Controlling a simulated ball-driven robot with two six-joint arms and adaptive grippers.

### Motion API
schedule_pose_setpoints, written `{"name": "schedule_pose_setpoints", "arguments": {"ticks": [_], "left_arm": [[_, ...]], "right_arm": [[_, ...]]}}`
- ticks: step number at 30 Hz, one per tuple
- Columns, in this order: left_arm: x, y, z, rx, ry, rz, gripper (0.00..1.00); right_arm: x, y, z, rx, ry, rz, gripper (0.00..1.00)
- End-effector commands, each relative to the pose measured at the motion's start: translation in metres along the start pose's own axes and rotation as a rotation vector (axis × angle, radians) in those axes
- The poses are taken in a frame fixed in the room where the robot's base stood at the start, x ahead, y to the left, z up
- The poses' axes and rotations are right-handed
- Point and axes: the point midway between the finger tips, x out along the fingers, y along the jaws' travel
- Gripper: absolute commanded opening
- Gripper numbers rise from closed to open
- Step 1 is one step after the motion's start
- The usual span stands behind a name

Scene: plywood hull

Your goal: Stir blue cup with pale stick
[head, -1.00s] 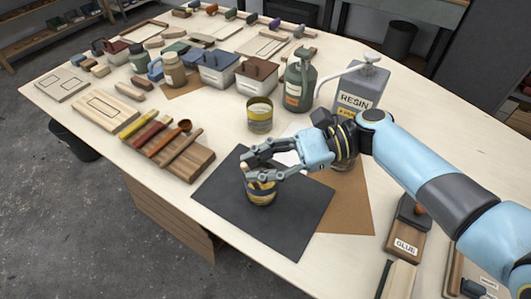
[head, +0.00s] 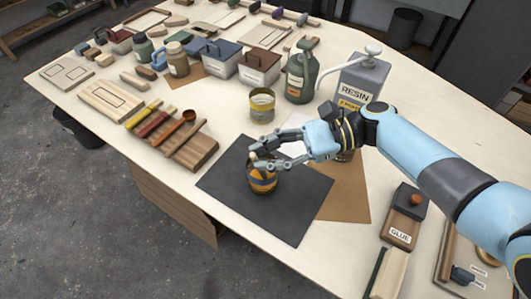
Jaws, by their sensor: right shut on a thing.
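A small cup (head: 263,184) with orange and dark blue-grey bands stands upright on the black mat (head: 294,213). My right gripper (head: 257,162) is right over this cup, its fingers reaching in from the right and hiding most of the rim. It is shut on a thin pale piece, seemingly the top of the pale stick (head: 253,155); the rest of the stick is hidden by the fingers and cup. Whether its lower end touches the cup's inside cannot be seen. A second cup or tin (head: 262,105), yellowish with a grey band, stands behind the mat. My left gripper is not in view.
A resin can (head: 361,80) and a green bottle (head: 301,72) stand behind my right arm. A wooden rack (head: 193,152) with coloured-handled tools lies left of the mat. A glue box (head: 402,230) sits at right. The table's front edge runs close below the mat.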

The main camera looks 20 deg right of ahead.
Motion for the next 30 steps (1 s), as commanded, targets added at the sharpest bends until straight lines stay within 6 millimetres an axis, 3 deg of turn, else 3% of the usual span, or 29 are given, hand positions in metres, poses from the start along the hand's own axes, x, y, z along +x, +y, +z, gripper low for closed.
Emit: {"name": "schedule_pose_setpoints", "arguments": {"ticks": [7, 30], "left_arm": [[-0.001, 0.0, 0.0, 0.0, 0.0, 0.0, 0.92], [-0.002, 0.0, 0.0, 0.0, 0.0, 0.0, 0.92]], "right_arm": [[0.0, 0.0, 0.007, -0.001, -0.001, 0.0, 0.0], [0.0, 0.0, 0.075, -0.002, 0.0, 0.0, 0.0]]}}
